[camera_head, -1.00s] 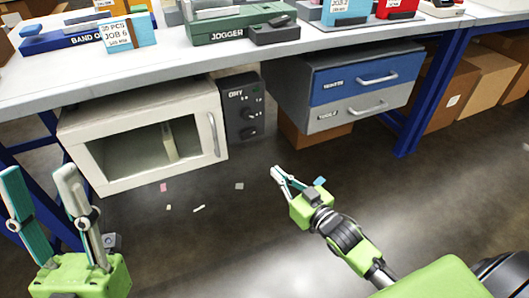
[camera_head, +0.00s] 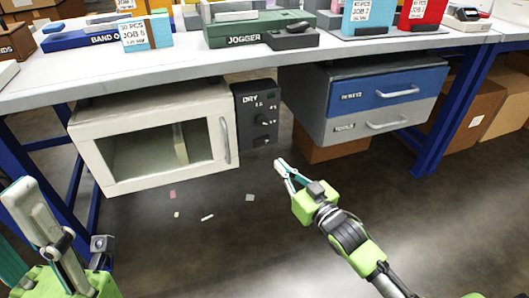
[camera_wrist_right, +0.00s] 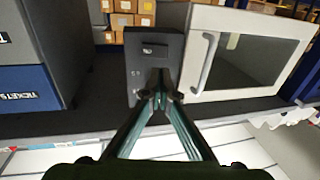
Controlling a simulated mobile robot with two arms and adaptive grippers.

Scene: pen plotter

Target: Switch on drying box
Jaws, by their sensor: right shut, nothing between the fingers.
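The drying box (camera_head: 110,187) is a cream cabinet with a dark window and a vertical handle, under the bench. Its dark control panel (camera_head: 246,135), marked DRY, is on its right side, with a knob (camera_head: 265,120) and a switch (camera_head: 262,142) below it. My right gripper (camera_head: 281,164) is shut and empty, just below and right of the panel in the head view. In the right wrist view the picture is upside down: the fingertips (camera_wrist_right: 160,80) overlap the panel (camera_wrist_right: 138,62) and hide part of it; the switch (camera_wrist_right: 154,50) shows. My left gripper (camera_head: 22,225) is open at lower left, partly cut off.
The bench top (camera_head: 190,63) hangs over the box and panel. A drawer unit (camera_head: 325,125) with blue and grey drawers is right of the panel, with a cardboard box (camera_head: 330,152) below it. Blue bench legs (camera_head: 437,150) stand at both sides. The floor in front has small scraps.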

